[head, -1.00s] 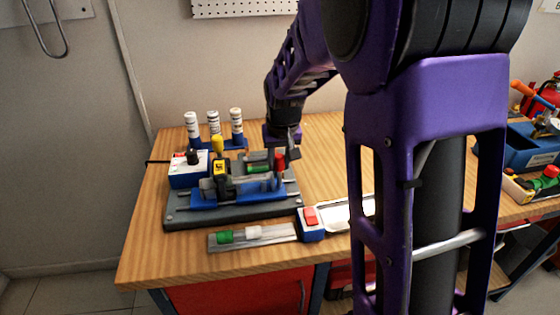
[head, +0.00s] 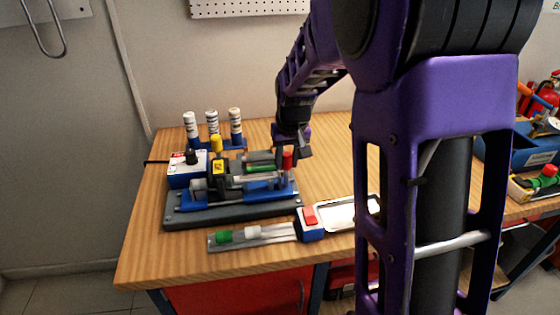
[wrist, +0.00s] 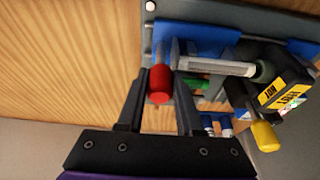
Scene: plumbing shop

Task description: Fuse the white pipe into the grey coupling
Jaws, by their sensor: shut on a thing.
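My gripper (wrist: 160,100) is shut on the red handle (wrist: 159,84) of a blue sliding clamp; the handle also shows in the head view (head: 287,160). The white pipe (wrist: 220,66) lies level in this clamp, also in the head view (head: 257,179). Its inner end is at a dark ring on the black heater with yellow HOT labels (wrist: 283,92); I cannot tell whether it touches or sits inside. The heater, with its yellow handle (head: 216,144), stands upright between the clamps. A grey piece, seemingly the grey coupling (head: 198,185), is at the left clamp, partly hidden.
A white and blue control box (head: 187,170) is at the left.

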